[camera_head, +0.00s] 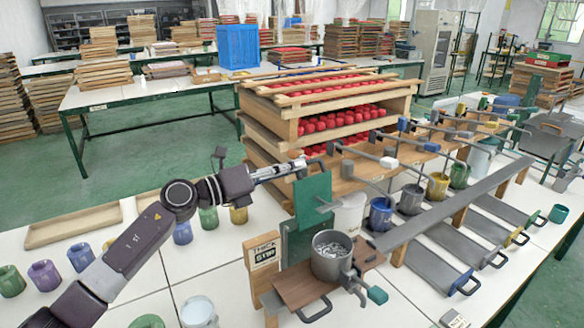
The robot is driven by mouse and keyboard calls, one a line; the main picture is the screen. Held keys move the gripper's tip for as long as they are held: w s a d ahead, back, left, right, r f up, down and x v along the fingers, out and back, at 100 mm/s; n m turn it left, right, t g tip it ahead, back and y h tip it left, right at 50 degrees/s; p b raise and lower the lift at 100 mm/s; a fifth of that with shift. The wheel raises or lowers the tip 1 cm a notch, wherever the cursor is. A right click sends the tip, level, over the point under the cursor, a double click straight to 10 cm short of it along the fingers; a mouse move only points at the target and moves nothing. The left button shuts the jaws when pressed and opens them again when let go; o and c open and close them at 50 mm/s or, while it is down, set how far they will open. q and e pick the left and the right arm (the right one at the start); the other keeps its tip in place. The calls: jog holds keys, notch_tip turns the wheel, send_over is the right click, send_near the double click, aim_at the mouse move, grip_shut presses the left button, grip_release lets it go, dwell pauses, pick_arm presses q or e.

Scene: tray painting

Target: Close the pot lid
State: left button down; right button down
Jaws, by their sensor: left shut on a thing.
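A grey metal pot (325,267) stands upright on a brown wooden board near the front. Its top is open and shiny grey contents show inside. A green upright panel (312,197) stands just behind the pot; I cannot tell whether it is the lid. My left gripper (303,166) reaches in from the left, above and behind the pot. It is shut on a small grey handle-like part (318,168) at the panel's top edge. Its fingertips are small and partly merge with that part. My right gripper is not in view.
Several coloured cups (45,275) stand on the white table at left. A wooden rack of red items (330,122) rises behind the gripper. A long grey rail (450,205) and several levers lie to the right. A wooden block sign (262,254) stands left of the pot.

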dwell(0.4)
pick_arm(q)
jog(key=shift+s+d+r+m+p, duration=0.15)
jog(key=shift+s+d+m+p, duration=0.15)
jog(key=shift+s+d+m, duration=0.3)
jog(key=s+d+f+m+p, duration=0.35)
jog(key=s+d+m, duration=0.35)
jog(key=s+m, duration=0.25)
jog(key=s+d+f+m+b, duration=0.1)
jog(key=s+f+m+b, duration=0.2)
jog(key=f, duration=0.3)
jog(key=s+d+f+m+b, duration=0.2)
jog(key=f+m+b, duration=0.2)
jog(key=f+m, duration=0.1)
jog(key=shift+s+f+m, duration=0.35)
jog(key=shift+s+m, duration=0.05)
jog(key=shift+m, duration=0.15)
jog(key=shift+f, duration=0.15)
